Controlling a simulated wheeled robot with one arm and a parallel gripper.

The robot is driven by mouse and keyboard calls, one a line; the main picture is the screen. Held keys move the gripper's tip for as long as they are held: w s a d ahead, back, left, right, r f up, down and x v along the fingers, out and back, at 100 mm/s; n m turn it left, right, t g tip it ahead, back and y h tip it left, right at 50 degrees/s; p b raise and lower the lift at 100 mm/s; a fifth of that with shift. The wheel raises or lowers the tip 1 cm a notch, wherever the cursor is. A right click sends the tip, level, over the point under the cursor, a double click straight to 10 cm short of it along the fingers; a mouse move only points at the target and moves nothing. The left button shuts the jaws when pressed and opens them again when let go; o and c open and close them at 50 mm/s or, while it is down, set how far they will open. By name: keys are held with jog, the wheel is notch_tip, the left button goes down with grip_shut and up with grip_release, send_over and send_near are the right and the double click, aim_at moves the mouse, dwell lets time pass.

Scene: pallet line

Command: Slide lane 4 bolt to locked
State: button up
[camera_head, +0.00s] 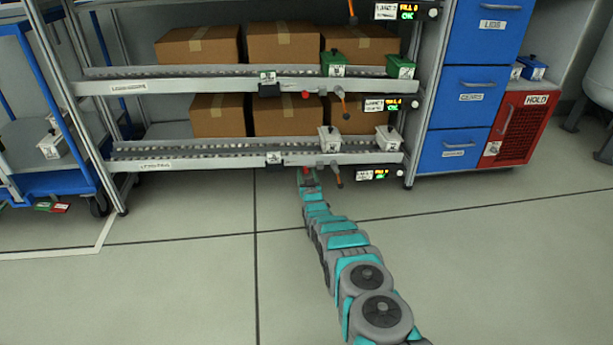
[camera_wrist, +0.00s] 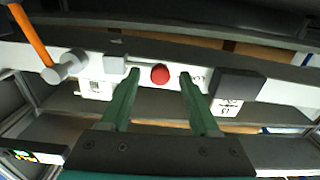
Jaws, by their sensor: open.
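A red round knob (camera_wrist: 160,74), apparently the lane bolt's handle, sits on the pale front rail (camera_wrist: 286,93) in the wrist view. My gripper (camera_wrist: 157,80) is open, its two green fingers on either side of the knob with a gap to each. A dark block (camera_wrist: 240,83) is on the rail right of the knob, and a white fitting (camera_wrist: 112,65) is left of it. In the head view my gripper (camera_head: 307,174) is at the lower shelf's front rail (camera_head: 215,162), where the arm hides the knob. The lane number by it is not legible.
An orange-handled lever (camera_wrist: 32,35) stands left of the fingers in the wrist view. The upper rail (camera_head: 190,86) has its own red knob (camera_head: 305,95). Blue drawers (camera_head: 467,97) and a red HOLD cage (camera_head: 522,128) stand right. The floor in front is clear.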

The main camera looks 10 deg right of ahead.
jog(key=shift+c, duration=0.4)
grip_shut()
dwell(1.1)
